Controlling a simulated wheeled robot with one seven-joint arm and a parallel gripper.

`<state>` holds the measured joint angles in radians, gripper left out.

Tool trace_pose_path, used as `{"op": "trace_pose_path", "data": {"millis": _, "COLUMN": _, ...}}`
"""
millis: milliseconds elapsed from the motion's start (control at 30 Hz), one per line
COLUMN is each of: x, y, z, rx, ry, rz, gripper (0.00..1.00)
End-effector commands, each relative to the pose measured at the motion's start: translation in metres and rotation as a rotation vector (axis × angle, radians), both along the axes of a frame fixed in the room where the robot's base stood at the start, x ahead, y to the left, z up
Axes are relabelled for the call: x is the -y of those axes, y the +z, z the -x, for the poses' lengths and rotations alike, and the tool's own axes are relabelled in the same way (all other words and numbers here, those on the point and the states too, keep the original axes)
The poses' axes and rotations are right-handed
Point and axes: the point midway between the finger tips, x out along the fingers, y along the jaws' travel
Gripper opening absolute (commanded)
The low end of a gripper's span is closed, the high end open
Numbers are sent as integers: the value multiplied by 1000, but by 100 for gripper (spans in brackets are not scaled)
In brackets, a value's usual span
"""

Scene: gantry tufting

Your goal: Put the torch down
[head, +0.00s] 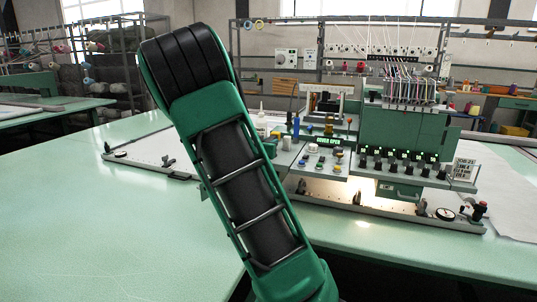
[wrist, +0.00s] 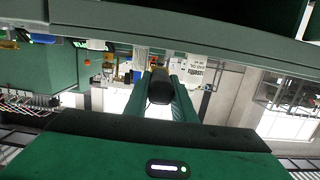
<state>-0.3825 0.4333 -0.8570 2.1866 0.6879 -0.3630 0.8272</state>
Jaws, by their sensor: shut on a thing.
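In the wrist view my gripper (wrist: 160,80) shows its two green fingers closed on a short dark cylinder, the torch (wrist: 160,92). The torch points end-on at the camera, so its length is hidden. Its near end is black, with a brownish-yellow part behind it. I cannot tell whether it touches anything below. In the head view my green arm crosses the middle of the picture, and neither my gripper nor the torch can be made out there.
A green tufting machine (head: 409,130) with thread cones stands at right centre. Its control panel (head: 326,158) carries coloured knobs and a lit display. A pale green table (head: 80,215) is mostly bare at left. Racks with spools (head: 110,75) stand behind. The wrist view looks upside down.

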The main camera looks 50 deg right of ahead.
Motion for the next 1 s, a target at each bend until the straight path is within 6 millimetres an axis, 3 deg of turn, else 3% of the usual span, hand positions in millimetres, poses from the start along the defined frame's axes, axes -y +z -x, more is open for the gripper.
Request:
{"op": "trace_pose_path", "data": {"millis": 367, "x": 1, "y": -37, "z": 1, "rx": -2, "ry": -2, "rz": 3, "gripper": 0}}
{"op": "trace_pose_path", "data": {"millis": 767, "x": 1, "y": -41, "z": 0, "rx": 1, "ry": -1, "rz": 2, "gripper": 0}}
{"op": "trace_pose_path", "data": {"millis": 800, "x": 1, "y": -42, "z": 0, "rx": 0, "ry": -1, "rz": 1, "gripper": 26}}
{"op": "trace_pose_path", "data": {"millis": 867, "x": 1, "y": -42, "z": 0, "rx": 0, "ry": -1, "rz": 1, "gripper": 40}}
{"op": "trace_pose_path", "data": {"millis": 1000, "x": 1, "y": -42, "z": 0, "rx": 0, "ry": 0, "rz": 1, "gripper": 42}}
